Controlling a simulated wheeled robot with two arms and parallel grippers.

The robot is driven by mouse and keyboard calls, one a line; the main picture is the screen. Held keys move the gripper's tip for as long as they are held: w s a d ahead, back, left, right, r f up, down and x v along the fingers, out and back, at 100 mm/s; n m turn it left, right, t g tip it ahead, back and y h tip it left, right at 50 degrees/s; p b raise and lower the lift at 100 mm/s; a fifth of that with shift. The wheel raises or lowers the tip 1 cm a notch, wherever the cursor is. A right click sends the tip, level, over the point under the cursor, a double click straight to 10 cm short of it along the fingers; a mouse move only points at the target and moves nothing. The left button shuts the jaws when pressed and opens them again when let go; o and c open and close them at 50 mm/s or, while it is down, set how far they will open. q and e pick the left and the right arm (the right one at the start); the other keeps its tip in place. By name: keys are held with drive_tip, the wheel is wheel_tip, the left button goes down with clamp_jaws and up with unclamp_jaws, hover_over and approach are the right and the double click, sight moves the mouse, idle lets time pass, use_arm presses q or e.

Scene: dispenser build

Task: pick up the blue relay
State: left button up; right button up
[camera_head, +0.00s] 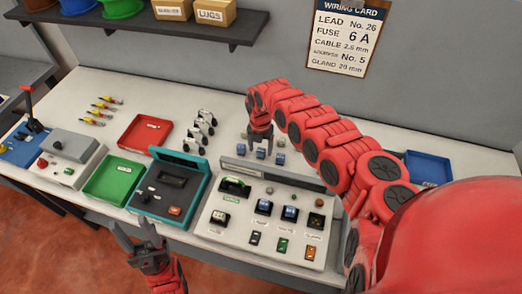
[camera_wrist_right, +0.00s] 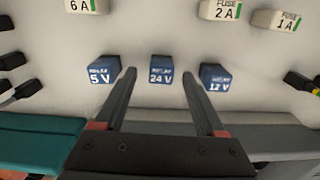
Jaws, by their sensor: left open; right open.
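Three blue relays stand in a row on the bench behind the panel. In the right wrist view they read 5 V (camera_wrist_right: 104,70), 24 V (camera_wrist_right: 161,69) and 12 V (camera_wrist_right: 215,77). In the head view they are small blue blocks on the left (camera_head: 241,150), middle (camera_head: 260,154) and right (camera_head: 280,159). My right gripper (camera_head: 260,137) is open and points down over the row. In the right wrist view its fingertips (camera_wrist_right: 158,73) lie either side of the 24 V relay; contact cannot be told. My left gripper (camera_head: 139,238) is open and empty at the bench's front edge.
A grey panel (camera_head: 230,225) with blue modules stands in front of the row, beside a teal tester (camera_head: 145,205). Fuse blocks (camera_wrist_right: 220,9) lie behind the relays. White-and-black parts (camera_head: 200,130) stand to the left. Red (camera_head: 146,131), green (camera_head: 114,180) and blue (camera_head: 428,167) trays are farther out.

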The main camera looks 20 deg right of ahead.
drive_tip(key=shift+f, duration=0.95)
clamp_jaws()
